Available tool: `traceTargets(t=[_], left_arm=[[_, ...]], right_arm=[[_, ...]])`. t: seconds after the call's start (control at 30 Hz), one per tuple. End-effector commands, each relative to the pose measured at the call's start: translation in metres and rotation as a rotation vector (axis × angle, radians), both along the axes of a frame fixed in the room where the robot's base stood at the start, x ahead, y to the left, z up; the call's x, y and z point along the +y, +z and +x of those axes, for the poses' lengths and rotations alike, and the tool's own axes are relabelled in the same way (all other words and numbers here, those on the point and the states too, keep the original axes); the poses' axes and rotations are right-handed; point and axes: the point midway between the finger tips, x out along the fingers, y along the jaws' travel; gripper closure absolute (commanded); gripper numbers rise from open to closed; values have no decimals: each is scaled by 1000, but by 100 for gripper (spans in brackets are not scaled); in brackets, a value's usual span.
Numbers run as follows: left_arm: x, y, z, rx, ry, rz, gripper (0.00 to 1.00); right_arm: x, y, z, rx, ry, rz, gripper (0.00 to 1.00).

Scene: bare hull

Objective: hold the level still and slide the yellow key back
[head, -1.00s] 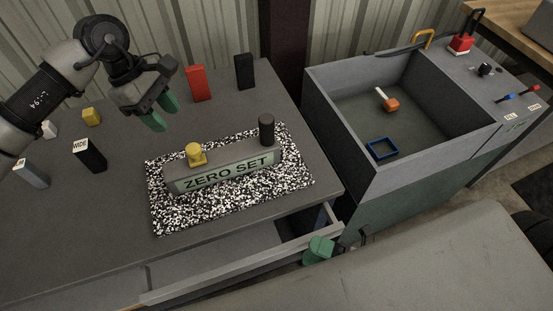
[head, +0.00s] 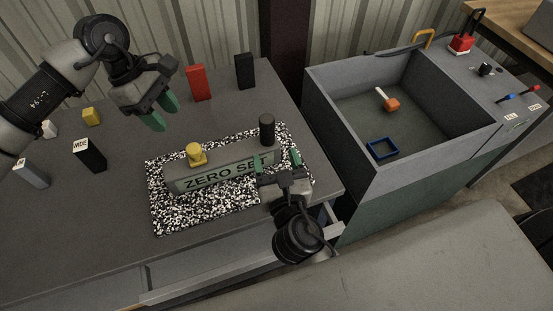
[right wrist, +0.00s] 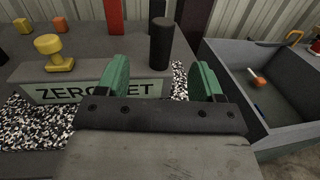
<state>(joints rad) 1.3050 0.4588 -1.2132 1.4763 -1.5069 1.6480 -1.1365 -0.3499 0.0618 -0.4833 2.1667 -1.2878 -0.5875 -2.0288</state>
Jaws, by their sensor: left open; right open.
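The level is a grey bar (head: 222,174) marked ZERO SET, lying on a black-and-white speckled mat (head: 170,221). The yellow key (head: 196,154) stands on its left part; it also shows in the right wrist view (right wrist: 54,54). A black post (head: 267,130) stands at the bar's right end; in the right wrist view the post (right wrist: 161,44) appears between the fingers, beyond them. My right gripper (head: 280,160) is open, at the bar's right front, apparently holding nothing. My left gripper (head: 162,114) is open and empty, above the table behind and left of the bar.
A red block (head: 199,83) and a black block (head: 244,71) stand at the back. A black WIDE block (head: 91,156) and small yellow block (head: 91,117) are at left. A deep grey sink (head: 350,118) holds a blue frame (head: 382,148). An open drawer (head: 200,273) juts out in front.

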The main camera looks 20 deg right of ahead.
Motion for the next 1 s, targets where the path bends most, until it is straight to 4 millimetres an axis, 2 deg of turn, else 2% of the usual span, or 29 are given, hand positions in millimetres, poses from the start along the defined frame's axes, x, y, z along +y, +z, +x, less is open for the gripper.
traceTargets(t=[0.17, 0.5, 0.63, 0.8, 1.0], left_arm=[[0, 0, 0, 0, 0, 0, 57], [0, 0, 0, 0, 0, 0, 57], [0, 0, 0, 0, 0, 0, 57], [0, 0, 0, 0, 0, 0, 57], [0, 0, 0, 0, 0, 0, 57]], right_arm=[[-3, 2, 14, 2, -21, -14, 33], [-9, 2, 74, 2, -18, -12, 33], [-11, 2, 92, 3, -17, -12, 33], [-13, 1, 105, 5, -18, -10, 33], [-13, 1, 108, 6, -17, -10, 33]])
